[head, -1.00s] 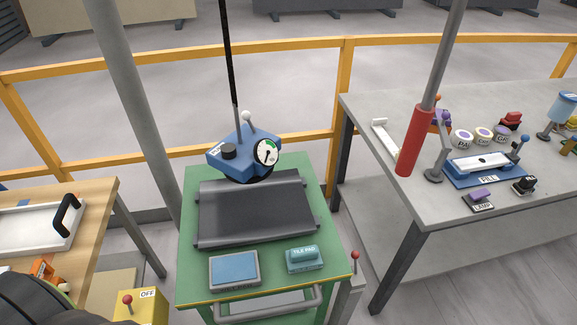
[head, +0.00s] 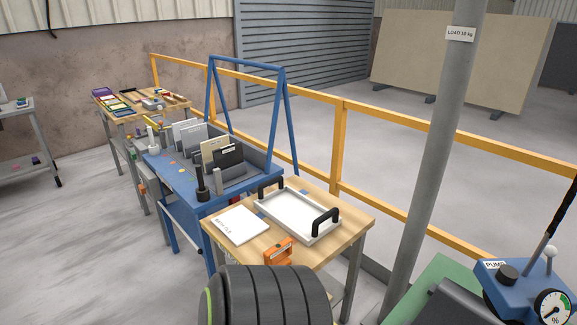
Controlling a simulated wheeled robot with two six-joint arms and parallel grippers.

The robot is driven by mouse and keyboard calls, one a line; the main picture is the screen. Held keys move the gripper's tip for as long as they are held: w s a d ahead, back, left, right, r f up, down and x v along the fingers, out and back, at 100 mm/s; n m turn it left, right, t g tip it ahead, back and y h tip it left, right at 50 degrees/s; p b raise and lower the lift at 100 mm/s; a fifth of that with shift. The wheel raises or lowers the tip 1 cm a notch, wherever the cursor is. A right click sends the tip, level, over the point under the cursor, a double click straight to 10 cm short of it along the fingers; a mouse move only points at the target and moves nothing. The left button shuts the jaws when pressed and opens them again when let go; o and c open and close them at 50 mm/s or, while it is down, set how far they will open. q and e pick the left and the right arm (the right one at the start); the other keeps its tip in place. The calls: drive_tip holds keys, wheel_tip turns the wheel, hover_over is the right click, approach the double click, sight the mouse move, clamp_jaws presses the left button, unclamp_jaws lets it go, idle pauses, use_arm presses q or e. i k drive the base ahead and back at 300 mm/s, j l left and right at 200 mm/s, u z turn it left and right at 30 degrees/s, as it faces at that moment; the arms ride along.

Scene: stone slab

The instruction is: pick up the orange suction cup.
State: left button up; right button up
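The orange suction cup (head: 279,252) lies near the front edge of a small wooden-topped table (head: 352,208). It is a small orange block-like tool with a handle opening; its underside is hidden. A dark ribbed rounded part, apparently mine, stands in front and just below it in the picture. Neither of my grippers shows in the head view, so their distance from the cup cannot be told.
A white tray (head: 291,225) with black handles and a white tile (head: 237,225) share the table. A blue rack bench (head: 177,178) stands to the left. A grey post (head: 433,150), a blue pump unit (head: 522,290) and a yellow rail (head: 385,115) are at right.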

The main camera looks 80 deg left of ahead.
sight(274, 255)
drive_tip(key=l+u, duration=0.1)
drive_tip(key=u, duration=2.45)
drive_tip(key=j, duration=0.1)
